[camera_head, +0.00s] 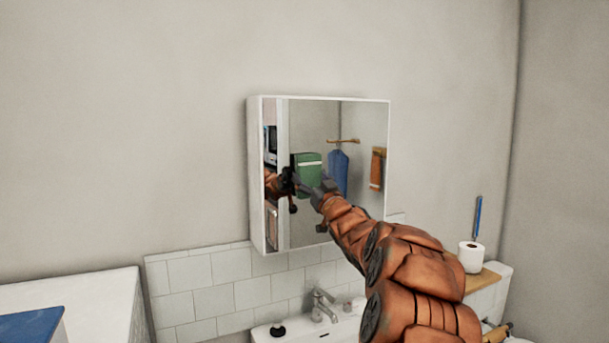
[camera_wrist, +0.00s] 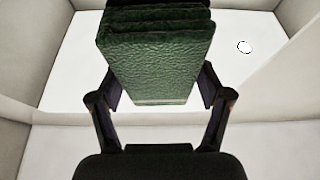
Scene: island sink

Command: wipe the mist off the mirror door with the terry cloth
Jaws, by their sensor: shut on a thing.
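The mirror door (camera_head: 362,125) is on the front of a white wall cabinet. Its glass shows clear reflections, and I cannot make out mist from here. My gripper (camera_head: 299,184) is in front of the glass, left of the door's middle, with its reflection beside it. I cannot tell whether anything touches the glass. In the wrist view my gripper (camera_wrist: 160,95) is shut on the terry cloth (camera_wrist: 150,62), a thick dark green folded pad between both fingers. A green shape shows beside the gripper in the head view; I cannot tell whether it is the cloth or a reflection.
Below the cabinet are white wall tiles (camera_head: 232,266) and a basin with a tap (camera_head: 322,305). A toilet roll (camera_head: 471,257) stands on a wooden board at right. A blue towel and an orange towel show in the mirror. The wall above is bare.

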